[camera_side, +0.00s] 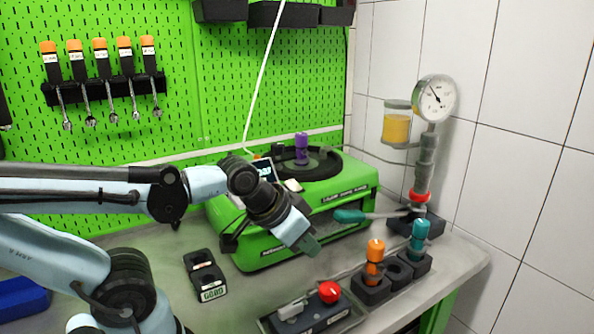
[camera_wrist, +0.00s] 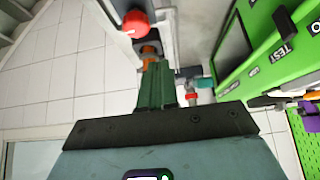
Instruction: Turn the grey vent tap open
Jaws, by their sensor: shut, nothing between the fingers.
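A grey lever-like piece (camera_side: 292,309), which looks like the vent tap, sits on the dark block (camera_side: 318,321) at the front of the bench in the side view. A red knob (camera_side: 330,291) sits to its right on the same block. My gripper (camera_side: 308,243) is shut and empty. It is tilted downward in front of the green test machine, above and behind the block, apart from the grey piece. In the wrist view my green fingers (camera_wrist: 156,88) are together, and the red knob (camera_wrist: 136,22) shows beyond them. I cannot make out the grey piece clearly there.
The green machine (camera_side: 352,198) stands behind my gripper. A teal-handled lever (camera_side: 352,215) projects beside it, near the gauge (camera_side: 435,99) column. Orange-handled (camera_side: 375,254) and teal-handled (camera_side: 419,236) tools stand in holders at right. A black two-hole block (camera_side: 205,275) lies left.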

